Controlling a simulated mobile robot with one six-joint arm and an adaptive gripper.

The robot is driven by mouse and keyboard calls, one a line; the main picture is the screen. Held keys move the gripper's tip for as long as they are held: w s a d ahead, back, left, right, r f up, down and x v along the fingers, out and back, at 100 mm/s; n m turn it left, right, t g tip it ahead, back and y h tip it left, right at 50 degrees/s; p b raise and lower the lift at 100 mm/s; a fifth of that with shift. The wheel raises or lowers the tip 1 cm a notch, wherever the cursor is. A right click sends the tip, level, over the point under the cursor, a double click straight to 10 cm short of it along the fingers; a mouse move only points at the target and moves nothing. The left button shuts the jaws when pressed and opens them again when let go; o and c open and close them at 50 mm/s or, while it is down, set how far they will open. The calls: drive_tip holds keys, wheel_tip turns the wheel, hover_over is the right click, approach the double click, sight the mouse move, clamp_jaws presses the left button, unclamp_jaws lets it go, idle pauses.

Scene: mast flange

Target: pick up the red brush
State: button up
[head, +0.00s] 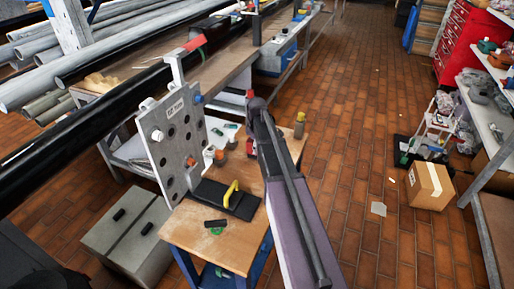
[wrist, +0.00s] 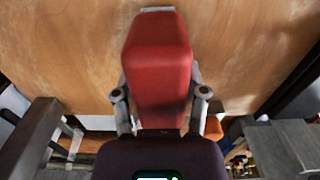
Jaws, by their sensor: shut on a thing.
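The red brush (wrist: 158,62) is a red block with a pale end, seen close up in the wrist view. My gripper (wrist: 160,98) has a finger on each side of it and is shut on it. A wooden surface lies behind the brush; I cannot tell whether the brush touches it. In the head view, a small red patch (head: 250,148) shows just left of my arm, at the workbench. My arm hides most of the gripper there.
The small wooden workbench (head: 203,240) carries an upright grey plate with holes (head: 172,150), a dark block with a yellow handle (head: 232,192), a black piece (head: 215,223) and small bottles. Long pipes lie at left. A cardboard box (head: 430,186) stands on the open tiled floor.

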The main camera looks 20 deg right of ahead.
drive_tip(key=shift+r+p, duration=1.5)
drive_tip(key=shift+r, duration=0.15)
drive_tip(key=s+r+p, duration=0.2)
drive_tip(key=s, duration=1.4)
drive_tip(key=shift+d, duration=0.45)
drive_tip(key=o, duration=0.7)
drive_tip(key=c, duration=0.5)
drive_tip(key=shift+o, duration=0.2)
